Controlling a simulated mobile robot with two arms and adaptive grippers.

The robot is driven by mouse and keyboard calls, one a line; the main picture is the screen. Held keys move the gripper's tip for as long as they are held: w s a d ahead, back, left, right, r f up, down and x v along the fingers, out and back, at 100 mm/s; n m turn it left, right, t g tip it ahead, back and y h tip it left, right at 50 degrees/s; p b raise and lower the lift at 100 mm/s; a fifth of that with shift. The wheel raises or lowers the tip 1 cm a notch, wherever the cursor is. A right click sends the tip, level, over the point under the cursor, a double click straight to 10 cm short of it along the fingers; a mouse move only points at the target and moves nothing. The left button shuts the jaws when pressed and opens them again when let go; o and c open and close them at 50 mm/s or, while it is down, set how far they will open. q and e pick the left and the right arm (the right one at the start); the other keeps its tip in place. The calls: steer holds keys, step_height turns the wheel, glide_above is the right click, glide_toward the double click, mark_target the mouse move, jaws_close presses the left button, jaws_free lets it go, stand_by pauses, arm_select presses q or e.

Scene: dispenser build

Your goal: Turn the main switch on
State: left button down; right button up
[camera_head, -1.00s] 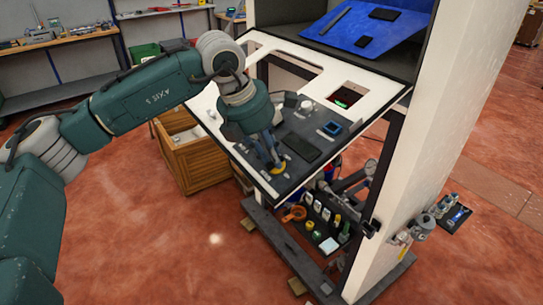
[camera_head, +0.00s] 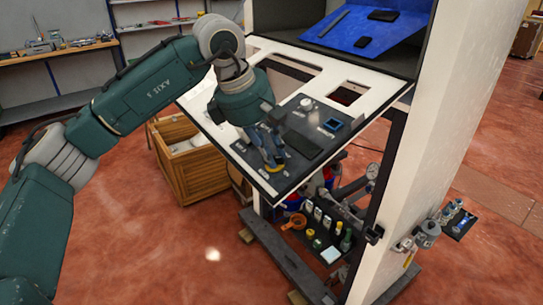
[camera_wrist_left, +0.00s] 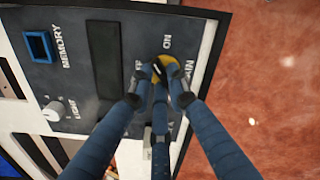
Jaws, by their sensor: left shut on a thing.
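The main switch (camera_wrist_left: 154,68) is a small black knob on a yellow round base, in the dark control panel (camera_head: 262,181). In the left wrist view, lettering ending in "AIN" and the word "ON" stand beside it. The switch's yellow base also shows at the panel's near end in the head view (camera_head: 276,169). My left gripper (camera_head: 271,160) reaches down onto the switch. In the left wrist view its blue fingers (camera_wrist_left: 160,88) are closed around the knob and hide most of it, so its exact setting is unclear. My right gripper is not in view.
The panel also has a blue-framed "MEMORY" socket (camera_wrist_left: 38,46), a white "LIGHT" knob (camera_wrist_left: 54,110) and a dark rectangular plate (camera_head: 303,145). A wooden crate (camera_head: 193,176) stands left of the cabinet (camera_head: 455,100). Below the panel is a shelf with small parts.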

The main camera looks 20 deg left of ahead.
arm_select(q)
steer(key=m, duration=0.3)
steer(key=shift+r+m+b, duration=0.2)
steer(key=shift+m+b, duration=0.1)
steer(key=shift+m, duration=1.8)
steer(key=shift+d, duration=0.1)
steer(key=c, duration=1.7)
jaws_free()
steer(key=shift+o, duration=0.2)
steer(key=shift+s, duration=0.1)
steer(key=shift+f, duration=0.1)
steer(key=v, duration=1.2)
